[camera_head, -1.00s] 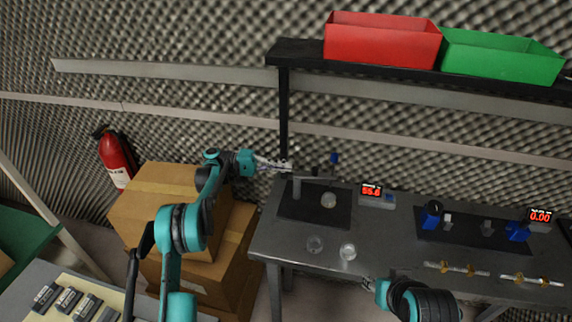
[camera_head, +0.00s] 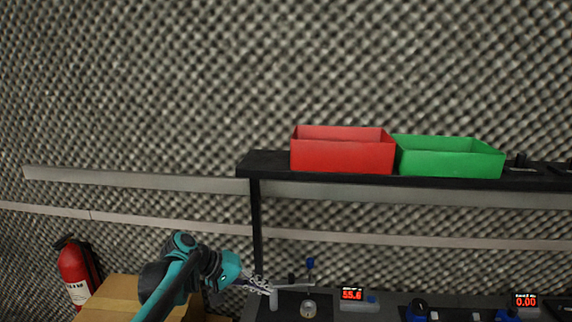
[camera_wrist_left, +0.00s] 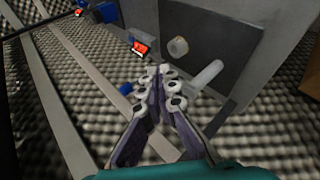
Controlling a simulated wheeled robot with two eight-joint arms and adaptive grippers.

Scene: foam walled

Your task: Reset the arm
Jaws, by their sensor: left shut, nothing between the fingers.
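My left arm comes in from the left in the head view, its teal and black links bent toward the bench. My left gripper (camera_head: 262,287) is at the left end of the bench, beside a grey upright post (camera_head: 274,300). Its fingers are together and hold nothing. In the left wrist view, the shut fingers (camera_wrist_left: 162,76) point toward the bench, with a pale cylinder (camera_wrist_left: 207,76) close by on the right. My right gripper is not in the head view.
A small round piece (camera_head: 308,309) sits by a red display reading 55.6 (camera_head: 352,294). Another display (camera_head: 525,301) reads 0.00. A red bin (camera_head: 343,156) and green bin (camera_head: 447,160) stand on the black shelf (camera_head: 262,166). A fire extinguisher (camera_head: 75,270) and cardboard box (camera_head: 110,293) are left.

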